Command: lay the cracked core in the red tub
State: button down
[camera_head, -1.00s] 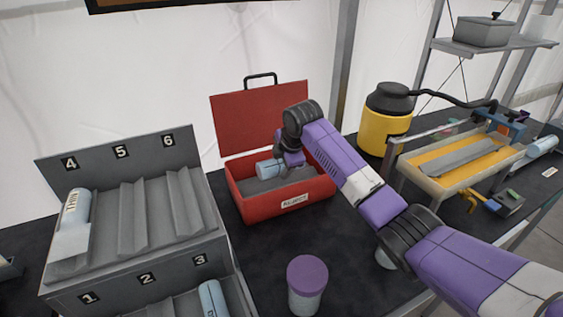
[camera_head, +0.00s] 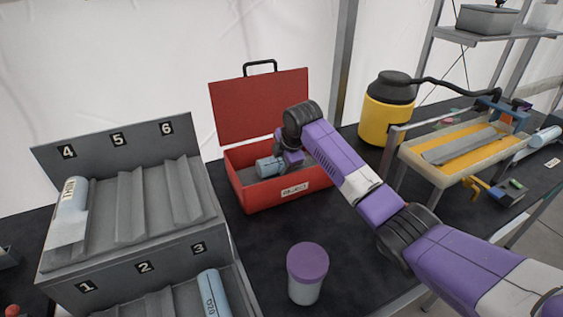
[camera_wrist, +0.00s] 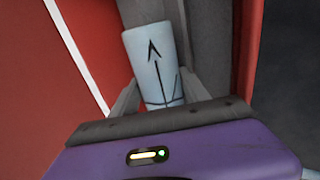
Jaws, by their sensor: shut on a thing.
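The red tub (camera_head: 275,195) is an open red case with a raised lid and a label reading "REJECT" on its front. My gripper (camera_head: 279,161) is down inside it, shut on a pale blue core (camera_head: 265,168). The wrist view shows the core (camera_wrist: 152,58) between the two grey fingers of my gripper (camera_wrist: 155,95), with a black arrow and branching dark lines on it. Whether those lines are a crack I cannot tell. The core lies low over the tub's grey lining (camera_wrist: 200,40); whether it touches the lining is unclear.
A grey numbered rack (camera_head: 130,205) stands left, with one core (camera_head: 72,200) in slot 4 and another (camera_head: 212,292) in slot 3. A purple-lidded jar (camera_head: 306,272) stands in front of the tub. A yellow canister (camera_head: 386,115) and a tray (camera_head: 455,155) stand right.

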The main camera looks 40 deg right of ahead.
jog(key=shift+s+a+f, duration=0.1)
jog(key=shift+s+f, duration=0.05)
jog(key=shift+f, duration=0.3)
jog(key=shift+s+a+f, duration=0.1)
jog(key=shift+s+f, duration=0.05)
jog(key=shift+f, duration=0.3)
jog(key=shift+c, duration=2.3)
grip_release()
jog(key=w+d+v, duration=0.1)
jog(key=v, duration=0.7)
jog(key=shift+a+r+b, duration=0.3)
jog(key=shift+r, duration=0.45)
jog(key=shift+s, duration=0.15)
